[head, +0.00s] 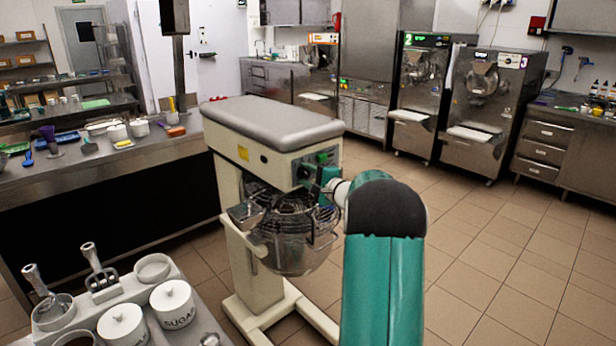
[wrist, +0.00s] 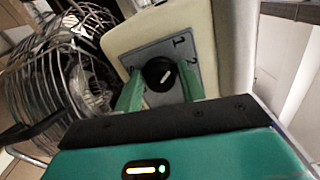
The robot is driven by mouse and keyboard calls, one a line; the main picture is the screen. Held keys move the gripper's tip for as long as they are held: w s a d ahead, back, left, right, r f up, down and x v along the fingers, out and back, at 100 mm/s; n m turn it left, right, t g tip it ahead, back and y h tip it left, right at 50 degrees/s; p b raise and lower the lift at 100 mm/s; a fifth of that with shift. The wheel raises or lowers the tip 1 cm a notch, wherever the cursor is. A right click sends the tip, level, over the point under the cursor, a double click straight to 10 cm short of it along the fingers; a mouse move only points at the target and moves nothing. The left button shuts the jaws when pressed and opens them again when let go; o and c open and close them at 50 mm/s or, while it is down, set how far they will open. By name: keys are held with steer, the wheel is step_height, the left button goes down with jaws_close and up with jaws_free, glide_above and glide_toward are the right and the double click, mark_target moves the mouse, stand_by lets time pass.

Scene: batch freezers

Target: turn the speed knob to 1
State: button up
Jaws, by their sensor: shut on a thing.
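The speed knob (wrist: 159,74) is a round black dial with a short white pointer line, on a grey plate (wrist: 147,51) on the side of the cream mixer (head: 280,145). The figures 1 and 2 show above and to the right of the knob; a mark at its left is partly hidden. The pointer slants up and right in the wrist view; I cannot tell exactly which figure it meets. My gripper (wrist: 160,89) has its green fingers on both sides of the knob, shut on it. In the head view my gripper (head: 318,180) is at the mixer's front, hiding the knob.
The mixer's wire guard and bowl (head: 290,235) are just beside my gripper. A cart with sugar jars (head: 173,304) stands at the lower left. A long counter (head: 110,165) is behind the mixer at left. Floor at right is open before the batch freezers (head: 485,110).

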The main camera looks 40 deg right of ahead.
steer(key=shift+f+n, duration=0.1)
steer(key=shift+n, duration=0.7)
steer(key=o, duration=0.8)
steer(key=s, duration=1.3)
steer(key=shift+s+d, duration=0.2)
steer(key=shift+s, duration=0.2)
